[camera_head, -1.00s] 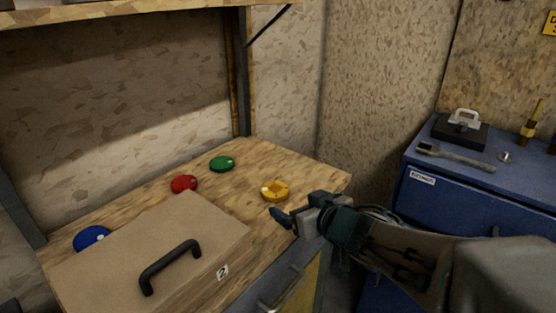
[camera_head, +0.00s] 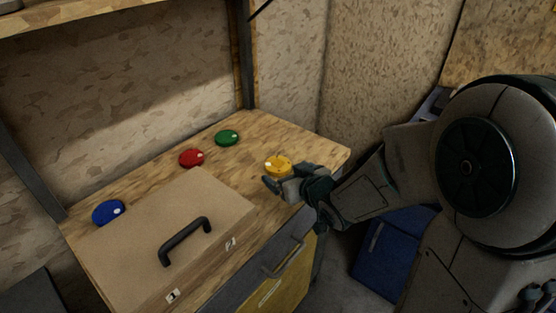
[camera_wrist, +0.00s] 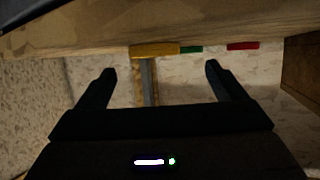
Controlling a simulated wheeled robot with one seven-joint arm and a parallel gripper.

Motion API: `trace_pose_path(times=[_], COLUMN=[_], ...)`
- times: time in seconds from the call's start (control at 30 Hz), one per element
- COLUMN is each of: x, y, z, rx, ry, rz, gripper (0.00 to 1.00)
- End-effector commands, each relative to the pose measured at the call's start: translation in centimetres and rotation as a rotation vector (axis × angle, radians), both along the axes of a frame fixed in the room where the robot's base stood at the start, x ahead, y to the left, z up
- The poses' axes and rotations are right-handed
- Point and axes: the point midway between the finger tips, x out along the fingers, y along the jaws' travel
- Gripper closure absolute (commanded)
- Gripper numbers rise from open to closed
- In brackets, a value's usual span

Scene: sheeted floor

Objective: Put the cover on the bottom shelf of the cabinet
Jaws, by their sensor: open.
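A tan flat cover (camera_head: 130,235) with a black bar handle (camera_head: 187,240) lies on the wooden top (camera_head: 262,128) of the cabinet, at its near left in the head view. My gripper (camera_head: 270,185) is open and empty at the top's right front edge, to the right of the cover and beside a yellow disc (camera_head: 278,165). In the wrist view my open fingers (camera_wrist: 160,70) point towards the yellow disc (camera_wrist: 155,50), with nothing between the tips that I can make out as held. The cabinet's yellow front (camera_head: 285,295) carries a metal handle (camera_head: 284,258). No bottom shelf is visible.
A red disc (camera_head: 191,158), a green disc (camera_head: 227,138) and a blue disc (camera_head: 109,212) lie along the back of the top. A wooden shelf (camera_head: 130,12) hangs above. A blue cabinet (camera_head: 395,245) stands to the right, partly behind my arm.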

Motion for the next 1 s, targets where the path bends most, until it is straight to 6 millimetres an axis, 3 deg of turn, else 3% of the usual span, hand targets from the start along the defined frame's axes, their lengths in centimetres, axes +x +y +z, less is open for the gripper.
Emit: trace_pose_path(times=[0.47,0.77,0.8,1.0], x=[4.2,4.6,4.6,4.6], y=[1.6,1.8,1.8,1.7], z=[-1.8,-2.0,-1.9,-1.9], rx=[0.002,0.001,0.001,0.001], ry=[0.000,0.000,0.000,0.000], rz=[0.001,0.000,0.000,0.000], gripper=[0.09,0.09,0.12,0.65])
